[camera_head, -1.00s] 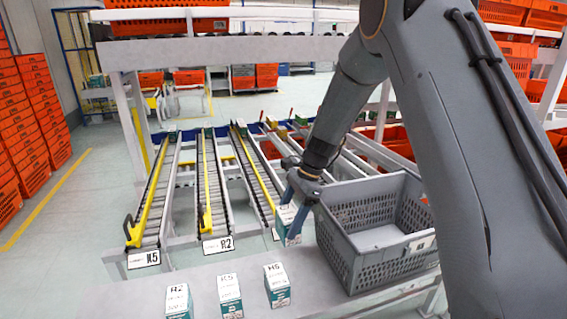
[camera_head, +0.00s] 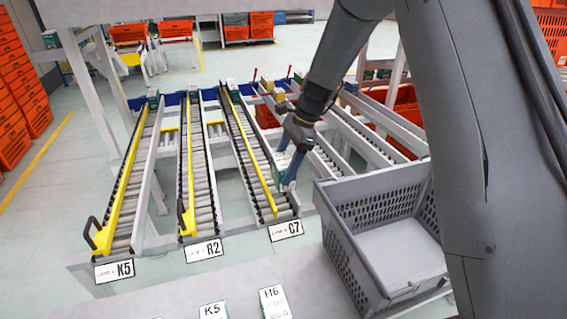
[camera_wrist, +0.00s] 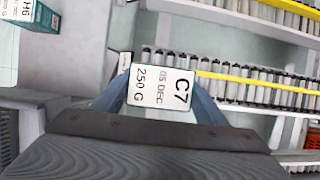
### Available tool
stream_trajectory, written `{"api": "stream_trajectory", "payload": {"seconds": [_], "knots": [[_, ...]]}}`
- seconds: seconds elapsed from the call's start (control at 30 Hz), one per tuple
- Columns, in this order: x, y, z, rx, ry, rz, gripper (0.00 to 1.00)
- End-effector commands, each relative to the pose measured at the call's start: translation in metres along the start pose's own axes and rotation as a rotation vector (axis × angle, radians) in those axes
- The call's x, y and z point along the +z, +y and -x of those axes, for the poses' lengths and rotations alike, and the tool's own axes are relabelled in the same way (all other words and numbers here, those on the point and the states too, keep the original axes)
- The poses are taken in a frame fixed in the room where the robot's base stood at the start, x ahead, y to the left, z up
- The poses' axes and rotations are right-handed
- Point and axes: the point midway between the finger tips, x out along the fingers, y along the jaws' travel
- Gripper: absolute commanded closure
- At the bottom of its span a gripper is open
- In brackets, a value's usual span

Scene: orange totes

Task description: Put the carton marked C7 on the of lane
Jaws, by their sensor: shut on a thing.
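My gripper (camera_head: 288,178) is shut on the C7 carton (camera_head: 282,164), a small white and teal box. In the wrist view the carton (camera_wrist: 160,87) sits between the two blue fingers, its top reading C7, 05 DEC, 250 G. In the head view the gripper holds it over the near right part of the C7 lane (camera_head: 247,150), a roller track with a yellow rail. The C7 label (camera_head: 286,230) is on the front edge below that lane. I cannot tell whether the carton touches the rollers.
The R2 lane (camera_head: 192,170) and K5 lane (camera_head: 125,200) run to the left. A grey crate (camera_head: 335,225) stands close on the right. The K5 carton (camera_head: 213,310) and H6 carton (camera_head: 274,302) stand on the near bench (camera_head: 170,296).

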Motion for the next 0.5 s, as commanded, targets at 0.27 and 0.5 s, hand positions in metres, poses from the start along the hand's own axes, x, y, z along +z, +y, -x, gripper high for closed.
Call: {"api": "stream_trajectory", "payload": {"seconds": [0.27,0.5], "knots": [[-0.011,-0.001,-0.027,0.000,0.001,0.001,0.63],[-0.020,0.000,-0.050,0.001,0.000,0.001,0.63]]}}
